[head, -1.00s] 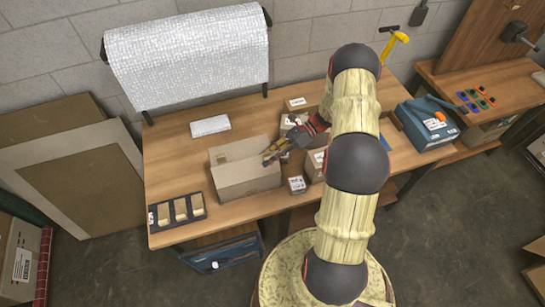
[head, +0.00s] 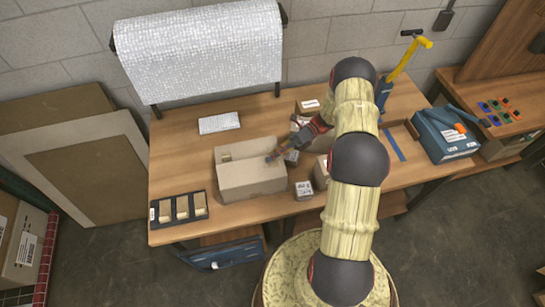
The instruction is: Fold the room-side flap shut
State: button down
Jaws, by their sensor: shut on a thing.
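An open brown carton (head: 250,185) stands on the workbench left of my arm. Its inside shows at the top, with a small lighter patch at the back left. The wide panel facing the room stands at the front, and I cannot tell where wall ends and room-side flap begins. My gripper (head: 271,158) reaches in from the right, with its fingertips at the carton's right end near the top edge. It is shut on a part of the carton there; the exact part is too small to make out. The wrist covers some of the right side.
Small boxes (head: 304,189) stand right of the carton, some partly behind my arm. A black tray (head: 178,208) with tan blocks lies front left. A white pad (head: 219,123) lies behind. A bubble-wrap roll (head: 200,50) hangs at the back. A blue case (head: 445,133) stands right.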

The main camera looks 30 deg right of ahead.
jog(key=shift+w+f, duration=0.1)
jog(key=shift+f, duration=0.15)
dwell(0.3)
jog(key=c, duration=1.5)
grip_release()
jog(key=shift+c, duration=0.2)
jog(key=shift+d+r, duration=0.1)
jog(key=shift+d, duration=0.05)
jog(key=s+v, duration=0.1)
jog(key=v, duration=1)
jog(key=shift+w+d, duration=0.35)
jog(key=shift+w, duration=0.15)
jog(key=shift+r, duration=0.15)
